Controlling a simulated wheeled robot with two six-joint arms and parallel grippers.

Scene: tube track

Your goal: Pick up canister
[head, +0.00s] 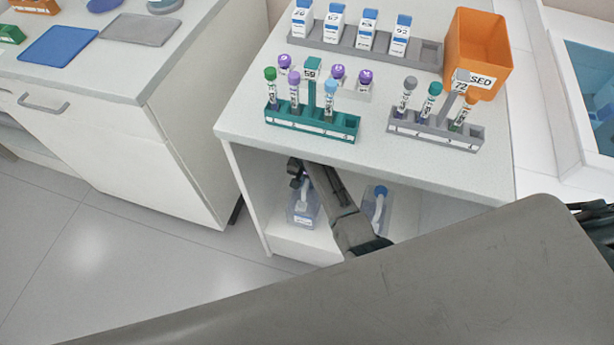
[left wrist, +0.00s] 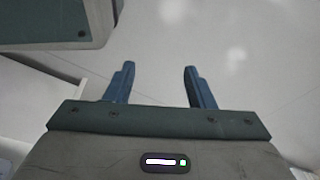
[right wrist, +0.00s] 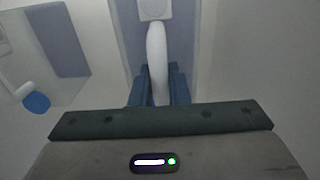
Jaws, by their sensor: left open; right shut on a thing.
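Two translucent canisters stand in the open shelf space under the white table. The left canister (head: 303,213) has a pale label and a white handle. The right canister (head: 377,212) has a blue cap and is partly covered by my arm. My right gripper (head: 297,172) is at the top of the left canister. In the right wrist view its fingers (right wrist: 158,90) are shut on the white curved handle (right wrist: 156,45) of that canister. The other canister's blue cap (right wrist: 37,103) shows at the left there. My left gripper (left wrist: 160,85) is open and empty above the grey floor.
The white tabletop (head: 240,125) overhangs the shelf. On it are a teal tube rack (head: 300,124), a grey tube rack (head: 435,138), a rack of bottles (head: 350,50) and an orange bin (head: 478,45).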

